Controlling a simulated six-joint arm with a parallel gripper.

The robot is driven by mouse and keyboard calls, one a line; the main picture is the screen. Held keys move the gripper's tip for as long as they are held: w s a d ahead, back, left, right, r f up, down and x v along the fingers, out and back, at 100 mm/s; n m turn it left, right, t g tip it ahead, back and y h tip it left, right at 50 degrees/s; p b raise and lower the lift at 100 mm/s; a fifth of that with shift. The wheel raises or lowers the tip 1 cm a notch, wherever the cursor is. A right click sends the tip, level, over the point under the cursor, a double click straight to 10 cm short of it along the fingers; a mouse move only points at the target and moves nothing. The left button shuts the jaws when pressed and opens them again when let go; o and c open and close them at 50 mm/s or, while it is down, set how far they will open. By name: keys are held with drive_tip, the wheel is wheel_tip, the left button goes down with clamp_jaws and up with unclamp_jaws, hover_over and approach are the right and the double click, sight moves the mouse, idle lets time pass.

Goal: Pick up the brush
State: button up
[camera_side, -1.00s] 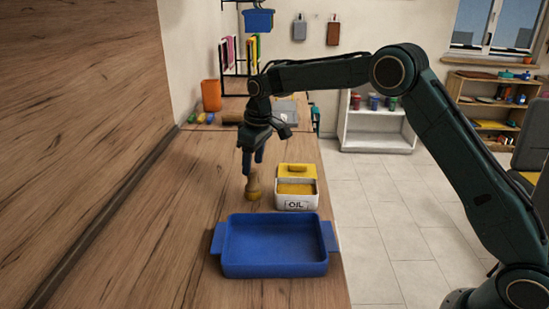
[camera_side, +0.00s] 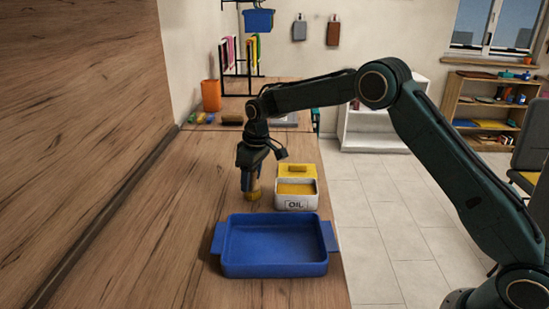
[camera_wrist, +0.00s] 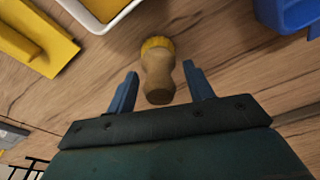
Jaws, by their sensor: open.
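The brush (camera_side: 253,194) stands upright on the wooden counter, bristles down, just left of the oil box. In the wrist view the brush (camera_wrist: 158,75) shows its tan wooden handle and yellow bristles. My gripper (camera_side: 250,187) is lowered over the brush in the side view, hiding most of its handle. In the wrist view my gripper (camera_wrist: 160,88) is open, with one blue finger on each side of the handle's end. A gap shows between the handle and each finger.
A white box marked OIL (camera_side: 296,202) with yellow contents stands close right of the brush, its yellow lid (camera_side: 297,171) behind it. A blue tray (camera_side: 275,268) is in front. The counter to the left (camera_side: 170,220) is clear.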

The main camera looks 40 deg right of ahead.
idle(0.4)
drive_tip(key=c, duration=1.1)
drive_tip(key=shift+o, duration=0.2)
drive_tip(key=shift+r, duration=0.1)
drive_tip(key=shift+r, duration=4.95)
